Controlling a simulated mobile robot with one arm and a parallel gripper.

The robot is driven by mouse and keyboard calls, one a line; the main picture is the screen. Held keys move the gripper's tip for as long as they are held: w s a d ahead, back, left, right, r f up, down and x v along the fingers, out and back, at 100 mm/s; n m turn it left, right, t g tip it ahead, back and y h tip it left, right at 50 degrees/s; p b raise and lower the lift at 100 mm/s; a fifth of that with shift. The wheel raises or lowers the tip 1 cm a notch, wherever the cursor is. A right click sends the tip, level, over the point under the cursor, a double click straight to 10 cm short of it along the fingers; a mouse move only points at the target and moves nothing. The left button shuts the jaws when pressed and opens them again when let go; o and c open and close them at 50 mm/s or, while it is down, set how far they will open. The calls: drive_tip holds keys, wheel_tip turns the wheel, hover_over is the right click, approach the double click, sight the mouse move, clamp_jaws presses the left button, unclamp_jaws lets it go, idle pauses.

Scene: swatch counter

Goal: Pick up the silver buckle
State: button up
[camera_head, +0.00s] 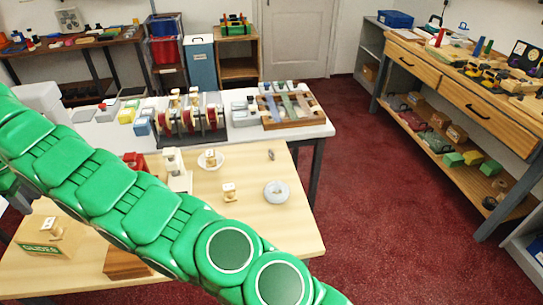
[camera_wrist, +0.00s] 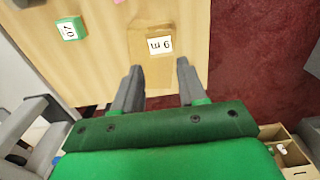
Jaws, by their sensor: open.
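A small grey, metal-looking piece (camera_head: 271,154) lies near the back right of the light wooden table (camera_head: 300,225) in the head view. It may be the silver buckle, but it is too small to be sure. It does not show in the wrist view. My gripper (camera_wrist: 159,67) is open and empty in the wrist view, with its two grey fingers apart near the table's edge. A wooden block with a white label (camera_wrist: 150,40) lies just beyond the fingertips. My gripper is out of sight in the head view, where my green arm crosses the front of the table.
A grey ring (camera_head: 276,192), a small tag stand (camera_head: 229,192) and a white dish (camera_head: 210,160) stand on the table. A green labelled box (camera_wrist: 71,28) is left of the block. A white counter (camera_head: 245,133) with spools adjoins behind. Red floor (camera_head: 390,215) is clear on the right.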

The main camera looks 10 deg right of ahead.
drive_tip(key=w+d+f+m+g+y, duration=0.2)
drive_tip(key=w+d+m+g+y, duration=0.1)
drive_tip(key=w+d, duration=0.3)
drive_tip(key=w+d+f+m+g+y, duration=0.25)
drive_tip(key=w+d, duration=0.25)
drive_tip(key=d, duration=0.3)
drive_tip(key=w+d+r+m+t+y, duration=0.1)
drive_tip(key=w+d+m+t+y, duration=0.35)
drive_tip(key=w+d+m, duration=0.55)
drive_tip(key=w+d+r+m+t+y, duration=0.2)
drive_tip(key=w+d+m+t+y, duration=0.3)
drive_tip(key=d, duration=0.9)
drive_tip(key=w+d+r+m+t+y, duration=0.1)
drive_tip(key=w+d+m+t, duration=0.6)
drive_tip(key=d, duration=0.5)
drive_tip(key=s+d+f+m+t+h, duration=0.2)
drive_tip(key=d+f+m+h, duration=0.2)
drive_tip(key=d+m, duration=0.4)
drive_tip(key=s+d+f+m+t+h, duration=0.2)
drive_tip(key=d+f+m+t+h, duration=0.15)
drive_tip(key=d+m, duration=0.45)
drive_tip(key=m+g+h, duration=0.3)
drive_tip(key=m+h, duration=0.2)
drive_tip(key=m, duration=0.3)
approach(274, 156)
drive_tip(key=shift+g+h+x, duration=0.25)
drive_tip(key=shift+x, duration=1.5)
drive_tip(key=shift+w+a, duration=0.2)
drive_tip(key=shift+w+f, duration=0.1)
